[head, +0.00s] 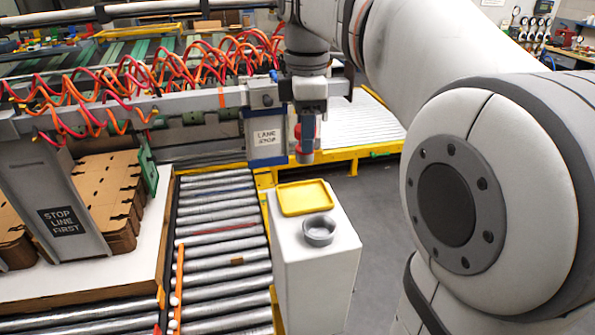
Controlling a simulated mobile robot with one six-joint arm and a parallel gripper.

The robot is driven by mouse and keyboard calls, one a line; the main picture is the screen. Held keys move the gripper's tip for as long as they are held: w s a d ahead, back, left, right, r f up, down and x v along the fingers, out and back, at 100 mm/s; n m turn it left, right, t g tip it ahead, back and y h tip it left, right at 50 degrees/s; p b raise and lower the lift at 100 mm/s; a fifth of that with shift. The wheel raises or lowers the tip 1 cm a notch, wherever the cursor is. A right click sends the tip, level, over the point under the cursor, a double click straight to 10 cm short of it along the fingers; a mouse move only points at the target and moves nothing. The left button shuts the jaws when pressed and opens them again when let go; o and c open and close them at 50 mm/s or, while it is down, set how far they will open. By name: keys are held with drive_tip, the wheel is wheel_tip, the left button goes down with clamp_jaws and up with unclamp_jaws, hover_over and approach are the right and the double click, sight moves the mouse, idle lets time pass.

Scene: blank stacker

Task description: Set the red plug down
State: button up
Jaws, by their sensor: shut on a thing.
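My gripper (306,152) points down from the wrist near the top centre. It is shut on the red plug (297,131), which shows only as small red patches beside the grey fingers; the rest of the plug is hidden. The gripper is held in the air, above and behind a white pedestal (316,274) in the picture. On the pedestal top lie a shallow yellow tray (304,211) and, in front of it, a round grey open cup or ring (319,231). Both look empty.
A roller conveyor (215,230) runs left of the pedestal. A "LANE STOP" sign (266,138) stands just left of my gripper. Cardboard blanks (105,185) are stacked at left, behind a "STOP LINE FIRST" sign (64,221). Coiled orange hoses (150,75) hang behind. My arm fills the right.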

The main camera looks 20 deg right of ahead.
wheel_tip(320, 180, down, 9)
drive_tip(key=shift+f+p, duration=0.1)
drive_tip(key=shift+p, duration=0.25)
drive_tip(key=shift+f, duration=0.15)
drive_tip(key=o, duration=1)
wheel_tip(320, 180, up, 12)
drive_tip(key=shift+r+b, duration=0.2)
drive_tip(key=shift+b, duration=0.1)
